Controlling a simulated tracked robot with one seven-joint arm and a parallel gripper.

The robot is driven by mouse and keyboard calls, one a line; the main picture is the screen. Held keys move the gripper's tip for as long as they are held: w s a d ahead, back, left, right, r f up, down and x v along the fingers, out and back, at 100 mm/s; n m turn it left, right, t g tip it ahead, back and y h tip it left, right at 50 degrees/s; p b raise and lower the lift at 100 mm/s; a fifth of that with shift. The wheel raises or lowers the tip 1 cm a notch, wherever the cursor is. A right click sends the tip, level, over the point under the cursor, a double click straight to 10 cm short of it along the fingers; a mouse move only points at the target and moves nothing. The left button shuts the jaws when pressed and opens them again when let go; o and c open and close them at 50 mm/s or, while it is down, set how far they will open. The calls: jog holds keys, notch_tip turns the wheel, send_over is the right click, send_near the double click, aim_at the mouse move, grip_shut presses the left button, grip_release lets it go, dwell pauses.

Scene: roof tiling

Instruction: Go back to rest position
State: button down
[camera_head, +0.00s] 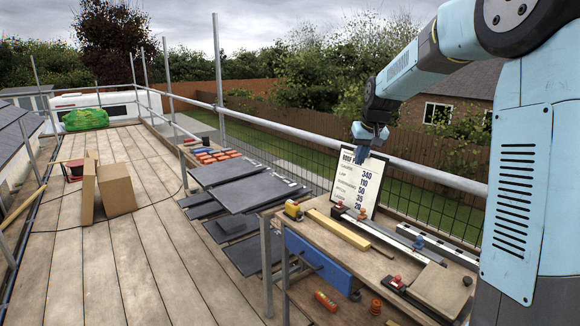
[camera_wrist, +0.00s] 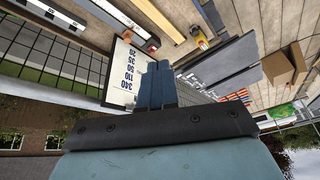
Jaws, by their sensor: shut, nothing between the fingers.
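My gripper (camera_head: 363,154) hangs in the air in front of the whiteboard sign at the upper right of the workbench. Its fingers are together and hold nothing. In the wrist view my gripper (camera_wrist: 157,82) shows as two dark blue fingers side by side, touching. My arm rises from the right side of the head view and bends down to the gripper.
A cardboard box (camera_head: 116,189) stands on the planks. A scaffold rail (camera_head: 300,148) runs behind the bench.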

jog(key=s+r+h, duration=0.1)
jog(key=s+r, duration=0.2)
jog(key=s, duration=0.8)
jog(key=s+r, duration=0.3)
jog(key=s, duration=0.8)
jog(key=s+d+f, duration=0.1)
jog(key=s+f, duration=0.1)
jog(key=s, duration=0.7)
jog(key=s+d+f+m+t, duration=0.1)
jog(key=s+f, duration=0.1)
jog(key=s, duration=0.7)
jog(key=shift+f, duration=0.25)
